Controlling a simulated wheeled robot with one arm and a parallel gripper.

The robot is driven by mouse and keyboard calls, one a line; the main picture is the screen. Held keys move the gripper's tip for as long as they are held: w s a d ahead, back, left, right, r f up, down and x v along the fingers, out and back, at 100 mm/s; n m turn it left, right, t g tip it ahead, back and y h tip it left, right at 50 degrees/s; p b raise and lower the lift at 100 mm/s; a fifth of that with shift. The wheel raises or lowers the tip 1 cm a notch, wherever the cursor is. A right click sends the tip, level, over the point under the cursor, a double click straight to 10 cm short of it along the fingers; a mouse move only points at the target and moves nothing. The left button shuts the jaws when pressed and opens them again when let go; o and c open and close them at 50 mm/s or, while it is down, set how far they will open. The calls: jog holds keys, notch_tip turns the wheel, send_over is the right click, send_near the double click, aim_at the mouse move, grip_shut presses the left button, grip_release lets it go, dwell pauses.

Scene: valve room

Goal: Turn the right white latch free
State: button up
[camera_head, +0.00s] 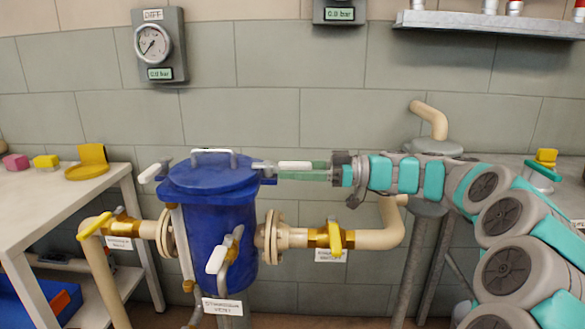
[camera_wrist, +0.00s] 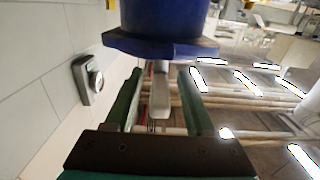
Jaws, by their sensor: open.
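The blue vessel (camera_head: 212,215) stands in the middle with its blue lid (camera_head: 210,177) on. The right white latch (camera_head: 294,165) sticks out to the right from the lid's edge. It also shows in the wrist view (camera_wrist: 161,98), below the blue rim. My gripper (camera_head: 282,172) reaches in from the right, its green fingers pointing at the vessel. In the wrist view, the open fingers (camera_wrist: 161,78) lie one on each side of the latch, with gaps on both sides. Other white latches show at the vessel's left (camera_head: 150,173) and front (camera_head: 216,257).
Cream pipes with yellow-handled valves (camera_head: 335,238) leave the vessel on both sides. A white table (camera_head: 50,215) stands at the left. A pressure gauge (camera_head: 153,42) hangs on the tiled wall behind. A shelf (camera_head: 490,24) juts out at the upper right.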

grip_shut()
dwell(0.5)
dwell(1.0)
